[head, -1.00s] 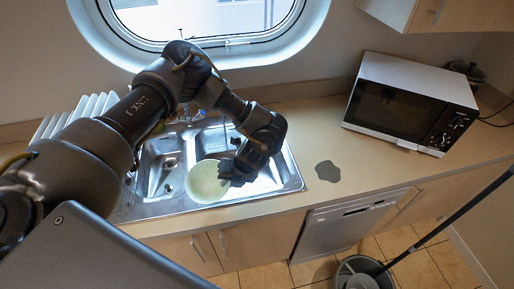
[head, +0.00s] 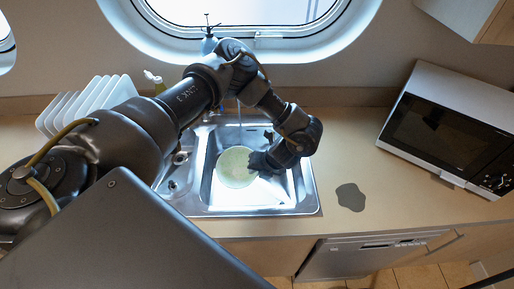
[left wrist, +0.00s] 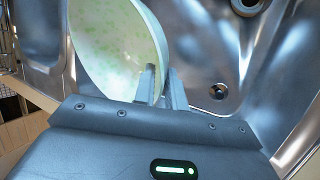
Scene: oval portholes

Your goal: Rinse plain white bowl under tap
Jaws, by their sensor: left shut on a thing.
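A pale bowl (head: 236,167) with greenish speckles is over the right basin of the steel sink (head: 305,205). My left gripper (head: 255,164) comes from the right side of the bowl and is shut on its rim. In the left wrist view the bowl (left wrist: 115,45) is tilted, with its wall between the fingers (left wrist: 160,82). A thin line, perhaps the tap or its water (head: 239,112), shows behind the bowl; my arm partly hides that area. My right gripper is out of view.
A white rack (head: 85,100) and a soap bottle (head: 155,82) stand at the back left. A microwave (head: 440,125) stands on the right. A grey patch (head: 350,197) lies on the counter right of the sink. A spray bottle (head: 208,38) stands at the window.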

